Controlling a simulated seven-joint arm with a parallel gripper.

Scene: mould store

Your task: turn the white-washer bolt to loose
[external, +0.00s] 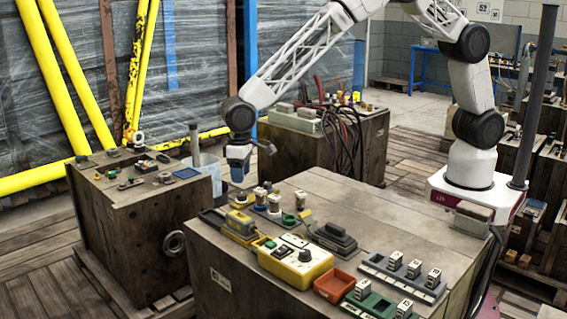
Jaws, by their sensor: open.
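A group of small upright bolt-like pieces with pale tops stands near the back left edge of the front wooden crate (385,217). One has a blue ring (260,201) at its base and another has a green ring (289,219). A piece between them (274,205) looks pale all the way down and may be the white-washer bolt; it is too small to be sure. My gripper (238,180) is open and points down, behind and left of this group. It hangs higher than the pieces and touches none of them. Its fingertips are small and dark here.
A yellow control box (295,262), an orange tray (335,287) and a grey rack of labelled blocks (402,277) fill the crate's front. A black-handled block (334,238) stands mid-crate. The crate's back right top is clear. A grey post (195,145) stands left of my gripper.

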